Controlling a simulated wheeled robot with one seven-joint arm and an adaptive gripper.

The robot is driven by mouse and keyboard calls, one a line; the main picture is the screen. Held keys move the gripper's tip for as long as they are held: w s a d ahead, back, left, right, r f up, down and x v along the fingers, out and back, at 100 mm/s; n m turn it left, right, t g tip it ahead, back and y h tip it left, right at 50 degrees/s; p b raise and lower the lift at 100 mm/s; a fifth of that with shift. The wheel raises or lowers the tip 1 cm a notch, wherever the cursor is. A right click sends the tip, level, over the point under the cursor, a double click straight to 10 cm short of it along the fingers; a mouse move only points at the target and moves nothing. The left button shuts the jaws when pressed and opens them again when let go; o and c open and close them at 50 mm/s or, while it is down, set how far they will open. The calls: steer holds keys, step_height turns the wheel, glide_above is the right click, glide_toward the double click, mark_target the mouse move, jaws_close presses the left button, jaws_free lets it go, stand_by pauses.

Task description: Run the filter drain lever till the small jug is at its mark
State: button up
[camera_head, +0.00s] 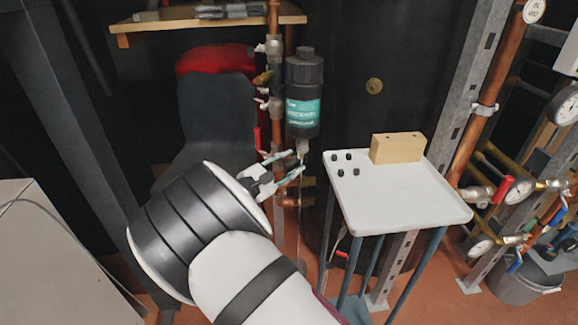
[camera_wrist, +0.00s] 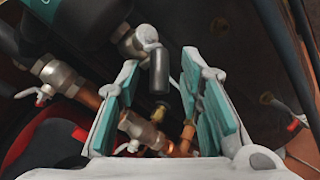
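The filter (camera_head: 304,95) is a black canister with a teal label, upright on the copper pipework in the head view. A small metal drain fitting (camera_head: 303,146) sits at its bottom. In the wrist view, a silver valve (camera_wrist: 143,40) carries a short dark lever (camera_wrist: 159,72) that points down the picture. My gripper (camera_head: 295,162) is open just below the filter. In the wrist view its teal-padded fingers (camera_wrist: 159,92) stand apart on both sides of the lever, with gaps visible. I cannot make out the small jug or its mark in either view.
A white side table (camera_head: 400,200) with a wooden block (camera_head: 397,148) and several small black pieces stands right of the filter. Pipes, gauges and a grey bucket (camera_head: 525,283) are at far right. A red vessel (camera_head: 214,60) and wooden shelf (camera_head: 205,20) are behind my arm.

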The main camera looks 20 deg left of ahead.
steer(key=shift+w, duration=0.15)
steer(key=shift+c, duration=0.3)
jaws_close()
steer(key=shift+a+r+m+g+y+p, duration=0.15)
steer(key=shift+r+m+g+y+p, duration=0.15)
steer(key=shift+r+m+g+p, duration=0.55)
steer(key=shift+a+f+g+y+p, duration=0.1)
steer(key=shift+g+y+p, duration=0.2)
steer(key=shift+g, duration=0.15)
steer(key=shift+o, duration=0.3)
jaws_free()
steer(key=shift+s, duration=0.2)
steer(key=v, duration=1.2)
